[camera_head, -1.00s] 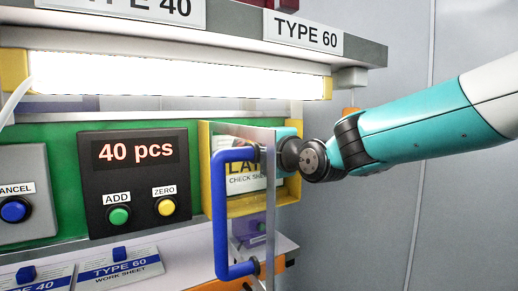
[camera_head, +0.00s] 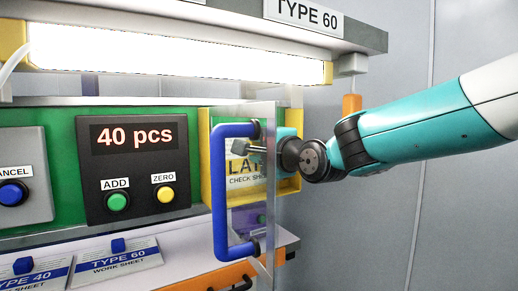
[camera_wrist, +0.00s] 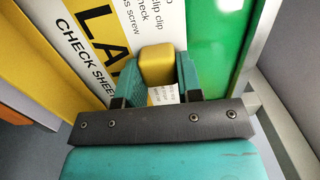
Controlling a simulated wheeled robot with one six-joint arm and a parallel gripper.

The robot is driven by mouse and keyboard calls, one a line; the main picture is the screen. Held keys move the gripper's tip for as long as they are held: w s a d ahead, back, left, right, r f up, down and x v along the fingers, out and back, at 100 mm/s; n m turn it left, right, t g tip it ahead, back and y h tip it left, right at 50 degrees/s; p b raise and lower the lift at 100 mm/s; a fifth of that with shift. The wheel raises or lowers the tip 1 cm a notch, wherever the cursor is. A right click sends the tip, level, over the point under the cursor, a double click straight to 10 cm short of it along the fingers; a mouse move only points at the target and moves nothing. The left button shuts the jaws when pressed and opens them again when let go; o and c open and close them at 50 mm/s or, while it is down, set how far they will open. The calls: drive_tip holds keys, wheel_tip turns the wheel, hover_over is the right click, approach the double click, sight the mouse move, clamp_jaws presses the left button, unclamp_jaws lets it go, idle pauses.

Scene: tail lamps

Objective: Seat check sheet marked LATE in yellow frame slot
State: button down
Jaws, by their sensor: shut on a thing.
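The LATE check sheet (camera_wrist: 115,45) is white with a yellow band and black print. In the wrist view my gripper (camera_wrist: 160,80) is shut on the yellow block on its face. In the head view the sheet (camera_head: 247,182) shows through a clear panel, within the outline of the yellow frame (camera_head: 206,165). A yellow frame side (camera_wrist: 50,60) runs along the sheet in the wrist view. My gripper (camera_head: 262,148) reaches in from the right, behind the panel. Whether the sheet touches the slot's back is hidden.
The clear panel with a blue handle (camera_head: 220,190) stands in front of the frame. A counter (camera_head: 132,137) reading 40 pcs is left of it. TYPE 40 (camera_head: 38,277) and TYPE 60 (camera_head: 120,258) work sheets lie below. A lit lamp (camera_head: 180,55) hangs above.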

drive_tip(key=c, duration=0.7)
unclamp_jaws()
drive_tip(key=b+v, duration=0.7)
drive_tip(key=v, duration=1)
drive_tip(key=shift+s+b, duration=0.2)
drive_tip(key=shift+b, duration=0.1)
drive_tip(key=shift+d, duration=0.15)
